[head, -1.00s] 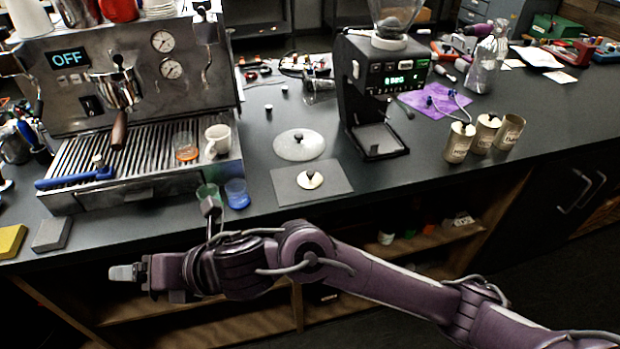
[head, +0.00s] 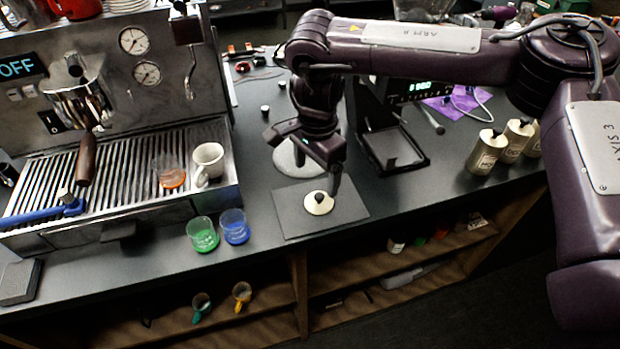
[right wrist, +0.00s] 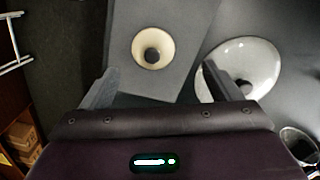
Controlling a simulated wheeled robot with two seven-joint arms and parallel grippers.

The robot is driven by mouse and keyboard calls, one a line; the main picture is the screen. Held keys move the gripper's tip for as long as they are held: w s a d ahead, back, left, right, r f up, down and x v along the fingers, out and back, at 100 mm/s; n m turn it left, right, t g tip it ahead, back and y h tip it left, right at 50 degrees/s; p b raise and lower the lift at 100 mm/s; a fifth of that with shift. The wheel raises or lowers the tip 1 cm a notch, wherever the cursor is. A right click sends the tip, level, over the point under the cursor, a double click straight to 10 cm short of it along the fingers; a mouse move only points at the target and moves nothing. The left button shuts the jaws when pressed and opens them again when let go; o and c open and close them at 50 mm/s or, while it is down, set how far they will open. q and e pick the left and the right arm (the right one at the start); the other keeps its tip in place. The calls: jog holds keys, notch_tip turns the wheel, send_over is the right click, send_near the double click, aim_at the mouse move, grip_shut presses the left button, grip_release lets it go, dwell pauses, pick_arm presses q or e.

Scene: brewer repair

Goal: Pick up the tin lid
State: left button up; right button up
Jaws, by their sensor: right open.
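The tin lid (head: 318,209) is a small cream disc with a dark knob. It lies knob up on a dark grey mat (head: 352,212) on the counter. In the right wrist view the lid (right wrist: 140,52) shows just beyond and between the fingertips. My right gripper (head: 334,186) is above the mat, close over the lid, pointing down. Its two fingers (right wrist: 160,74) are spread apart with nothing between them. I cannot tell its exact height above the lid. My left gripper is not in view.
A larger pale lid (head: 286,163) lies behind the mat, partly hidden by my right gripper. Green (head: 202,236) and blue (head: 235,228) cups stand left of the mat, by the espresso machine (head: 130,190).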

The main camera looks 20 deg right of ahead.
aim_at(320, 195)
jog(key=shift+w+d+r, duration=0.1)
jog(key=shift+w+d, duration=0.05)
jog(key=shift+d, duration=0.1)
jog(key=s+f+p, duration=0.1)
jog(key=f, duration=0.1)
jog(key=shift+s+f+p, duration=0.35)
jog(key=shift+s+p, duration=0.05)
jog(key=f, duration=0.2)
jog(key=f+p, duration=0.1)
jog(key=shift+w+d, duration=0.1)
jog(key=shift+w, duration=0.15)
jog(key=shift+f, duration=0.6)
jog(key=c, duration=0.9)
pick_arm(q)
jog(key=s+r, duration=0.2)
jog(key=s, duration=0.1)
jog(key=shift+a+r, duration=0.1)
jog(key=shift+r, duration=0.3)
pick_arm(e)
jog(key=shift+c, duration=0.7)
jog(key=shift+r, duration=0.1)
